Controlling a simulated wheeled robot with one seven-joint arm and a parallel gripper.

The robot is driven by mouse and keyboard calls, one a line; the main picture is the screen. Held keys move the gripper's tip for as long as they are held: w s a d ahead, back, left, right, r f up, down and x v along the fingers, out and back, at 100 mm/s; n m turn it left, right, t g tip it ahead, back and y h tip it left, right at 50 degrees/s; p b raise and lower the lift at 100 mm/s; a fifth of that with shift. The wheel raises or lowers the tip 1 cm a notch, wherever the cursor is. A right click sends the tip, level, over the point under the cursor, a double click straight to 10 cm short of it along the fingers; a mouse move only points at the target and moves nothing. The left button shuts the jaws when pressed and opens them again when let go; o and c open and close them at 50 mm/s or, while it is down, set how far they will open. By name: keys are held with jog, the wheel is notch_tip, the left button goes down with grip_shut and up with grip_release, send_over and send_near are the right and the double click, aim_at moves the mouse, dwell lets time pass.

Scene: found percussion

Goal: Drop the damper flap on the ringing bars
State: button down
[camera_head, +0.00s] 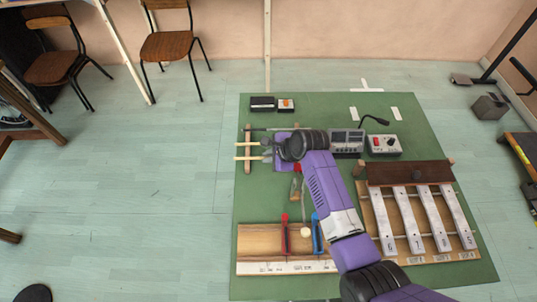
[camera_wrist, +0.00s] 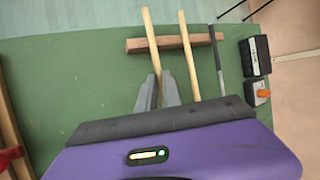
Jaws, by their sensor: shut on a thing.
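The damper flap (camera_head: 385,174) is a dark brown board with a small dark knob. It stands raised at the far end of the pale metal bars (camera_head: 437,218), on the right of the green mat. My gripper (camera_head: 268,150) is well to the left of the flap, over the stick rest. In the wrist view my gripper (camera_wrist: 160,90) has its grey fingers shut around a pale wooden stick (camera_wrist: 149,40). The stick still lies across the rest's wooden bar (camera_wrist: 172,42). The stick's other end is hidden by my wrist.
A second pale stick (camera_wrist: 187,50) and a dark rod (camera_wrist: 217,60) lie beside the held one. A grey console (camera_head: 347,142) and a box with a gooseneck (camera_head: 384,145) stand between gripper and flap. A wooden board with red (camera_head: 284,235) and blue (camera_head: 317,235) tools is in front.

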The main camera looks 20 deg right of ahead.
jog(key=shift+f, duration=0.4)
dwell(0.6)
jog(key=c, duration=1.5)
grip_release()
jog(key=shift+o, duration=0.2)
jog(key=v, duration=0.7)
jog(key=shift+s+r, duration=0.2)
jog(key=shift+r, duration=0.1)
jog(key=shift+d, duration=0.1)
